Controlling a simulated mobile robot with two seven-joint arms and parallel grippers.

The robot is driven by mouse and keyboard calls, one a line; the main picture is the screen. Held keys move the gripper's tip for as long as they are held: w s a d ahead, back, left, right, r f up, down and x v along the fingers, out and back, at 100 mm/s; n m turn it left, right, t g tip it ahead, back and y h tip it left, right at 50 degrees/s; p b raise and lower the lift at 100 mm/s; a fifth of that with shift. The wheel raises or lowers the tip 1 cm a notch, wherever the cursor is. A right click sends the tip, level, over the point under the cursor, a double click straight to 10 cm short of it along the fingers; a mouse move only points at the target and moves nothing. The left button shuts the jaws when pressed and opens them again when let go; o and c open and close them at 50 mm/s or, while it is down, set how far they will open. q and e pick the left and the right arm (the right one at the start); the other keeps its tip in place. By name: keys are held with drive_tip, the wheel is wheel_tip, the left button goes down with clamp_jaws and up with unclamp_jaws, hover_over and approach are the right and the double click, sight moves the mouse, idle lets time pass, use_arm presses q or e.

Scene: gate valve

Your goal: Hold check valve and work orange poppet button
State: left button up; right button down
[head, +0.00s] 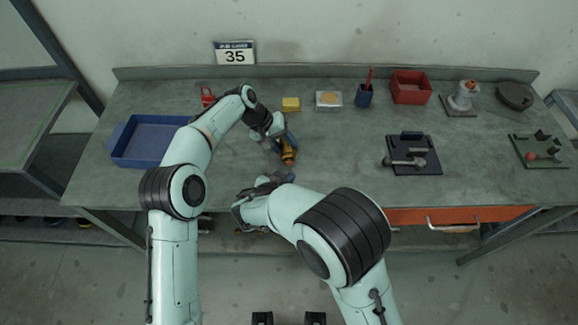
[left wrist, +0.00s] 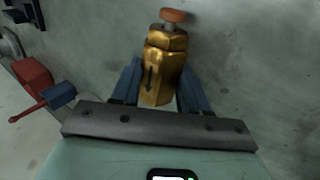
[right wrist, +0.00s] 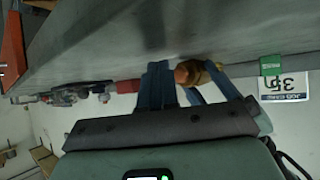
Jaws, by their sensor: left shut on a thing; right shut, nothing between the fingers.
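The brass check valve (head: 288,152) is held above the bench by my left gripper (head: 284,142). In the left wrist view the golden valve body (left wrist: 163,70) sits between the two blue fingers, with a dark arrow on its side. Its orange poppet button (left wrist: 173,15) stands out at the end away from the gripper. My right gripper (head: 288,177) is shut and empty, just in front of the valve's button end. In the right wrist view the orange button (right wrist: 187,73) shows beside my right fingertips (right wrist: 158,72); I cannot tell whether they touch.
The grey-green bench (head: 340,160) carries a blue tray (head: 150,140) at the left. A job card (head: 235,53) is behind.

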use_arm(q)
drive_tip(key=shift+r, duration=0.1)
use_arm(e)
drive_tip(key=shift+s+d, duration=0.1)
drive_tip(key=shift+s, duration=2.4)
use_arm(q)
drive_tip(key=o, duration=1.2)
drive_tip(key=shift+o, duration=0.2)
